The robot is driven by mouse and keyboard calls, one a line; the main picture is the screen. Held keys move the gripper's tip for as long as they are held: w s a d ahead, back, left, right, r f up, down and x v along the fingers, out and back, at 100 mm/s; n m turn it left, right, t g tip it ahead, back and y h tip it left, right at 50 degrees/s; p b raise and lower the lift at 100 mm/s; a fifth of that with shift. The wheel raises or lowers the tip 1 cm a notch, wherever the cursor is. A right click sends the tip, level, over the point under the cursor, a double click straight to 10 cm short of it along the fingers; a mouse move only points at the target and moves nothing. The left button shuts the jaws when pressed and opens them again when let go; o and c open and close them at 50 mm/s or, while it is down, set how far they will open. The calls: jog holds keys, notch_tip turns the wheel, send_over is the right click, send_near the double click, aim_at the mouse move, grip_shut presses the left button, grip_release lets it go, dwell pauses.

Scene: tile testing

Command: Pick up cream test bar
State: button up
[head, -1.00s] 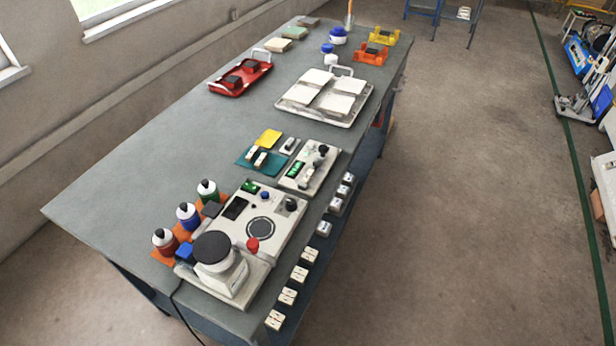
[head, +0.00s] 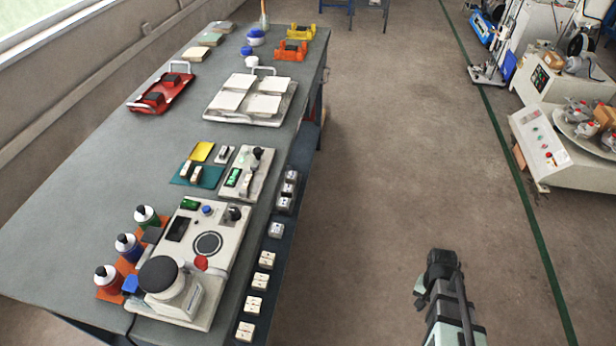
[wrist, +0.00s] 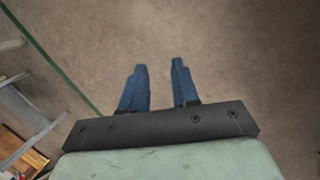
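Two small cream bars lie side by side on a teal mat (head: 210,178) on the bench in the head view, a left one (head: 186,168) and a right one (head: 197,173). Which of them is the cream test bar I cannot tell. Another small pale bar with a dark part (head: 223,154) lies just right of a yellow pad. My arm shows at the lower right of the head view, over the floor and well right of the bench. In the wrist view my gripper (wrist: 159,66) has two blue fingers apart, with only bare floor between them.
A white instrument (head: 233,188) stands right of the teal mat. A larger tester (head: 222,222) and several bottles stand nearer. A white tray (head: 218,119) and a red tray (head: 133,106) are farther back. Open floor lies between my arm and the bench.

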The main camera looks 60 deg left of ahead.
jog(key=s+a+r+n+t, duration=0.1)
jog(key=a+r, duration=0.4)
jog(key=a, duration=0.3)
jog(key=s+a+r+n+t, duration=0.1)
jog(key=a+r, duration=0.5)
jog(key=a, duration=0.3)
jog(key=n+t+y, duration=0.2)
jog(key=n+y, duration=0.1)
jog(key=y, duration=0.3)
send_near(246, 182)
jog(key=shift+x, duration=4)
jog(key=shift+c, duration=0.2)
grip_shut()
